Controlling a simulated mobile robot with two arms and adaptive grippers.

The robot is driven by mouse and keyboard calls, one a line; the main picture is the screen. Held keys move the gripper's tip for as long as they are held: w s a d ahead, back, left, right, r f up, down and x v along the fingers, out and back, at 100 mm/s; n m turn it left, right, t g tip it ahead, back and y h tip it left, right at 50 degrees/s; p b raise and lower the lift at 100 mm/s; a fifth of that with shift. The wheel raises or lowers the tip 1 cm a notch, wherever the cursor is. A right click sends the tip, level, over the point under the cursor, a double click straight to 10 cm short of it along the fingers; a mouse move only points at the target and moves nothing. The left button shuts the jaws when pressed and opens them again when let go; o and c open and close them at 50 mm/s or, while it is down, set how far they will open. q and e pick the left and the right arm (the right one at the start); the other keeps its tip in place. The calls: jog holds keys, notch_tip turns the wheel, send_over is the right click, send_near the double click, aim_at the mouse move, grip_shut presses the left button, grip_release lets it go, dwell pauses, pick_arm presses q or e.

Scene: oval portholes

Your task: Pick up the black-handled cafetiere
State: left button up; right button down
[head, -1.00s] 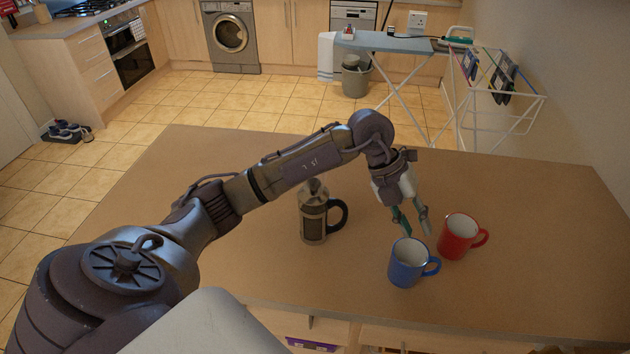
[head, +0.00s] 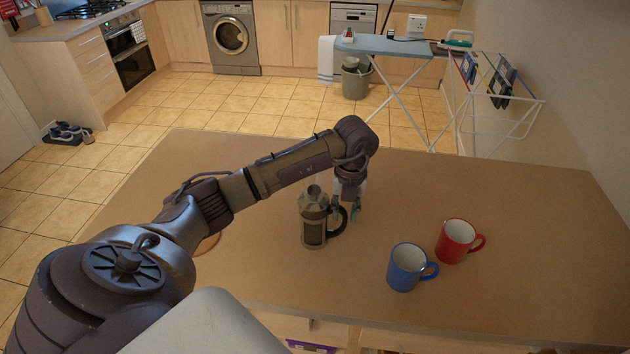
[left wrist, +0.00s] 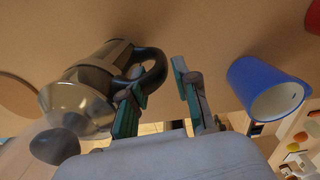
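The cafetiere (head: 313,217) stands upright on the table, with a metal frame and a black handle (head: 339,221) on its right side. It also shows at the left of the left wrist view (left wrist: 88,88), with its black loop handle (left wrist: 152,72) close to one finger. My left gripper (head: 345,211) is at the handle. In the left wrist view its two green-padded fingers (left wrist: 160,95) are apart with nothing between them; one finger is beside or at the handle loop, and I cannot tell if it touches. My right gripper is not in view.
A blue mug (head: 406,267) and a red mug (head: 456,241) stand right of the cafetiere on the brown table (head: 510,200). The blue mug also shows in the left wrist view (left wrist: 262,88). A round wooden piece (head: 207,244) lies partly hidden behind my arm.

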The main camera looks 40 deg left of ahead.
aim_at(343, 223)
pick_arm(q)
jog(key=f+p, duration=0.1)
jog(key=f, duration=0.1)
jog(key=f+p, duration=0.1)
jog(key=f, duration=0.1)
jog(key=shift+w+a+f, duration=0.2)
jog(key=shift+f, duration=0.3)
grip_shut()
jog(key=shift+r, duration=0.1)
